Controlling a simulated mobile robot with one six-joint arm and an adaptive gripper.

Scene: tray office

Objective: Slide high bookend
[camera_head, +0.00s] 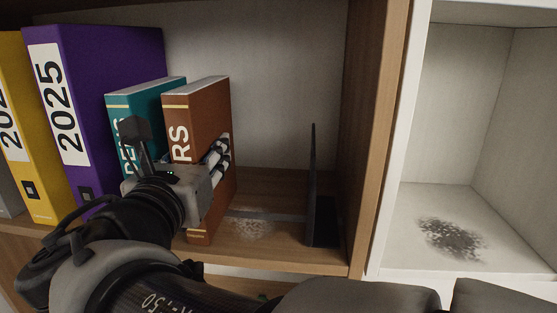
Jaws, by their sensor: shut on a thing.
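The black bookend (312,190) stands upright on the wooden shelf, near the compartment's right wall. Its flat base shows at the lower right. My gripper (214,160) is left of the bookend and apart from it. It is at the spine of a brown book (208,100), with striped finger parts showing along the book's right side. The brown book stands upright beside a teal book (145,95). A gap of bare shelf separates the brown book from the bookend.
A purple 2025 binder (110,65) and a yellow binder (35,185) stand to the left. The white compartment (470,90) on the right is empty except for another speckled patch (450,238).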

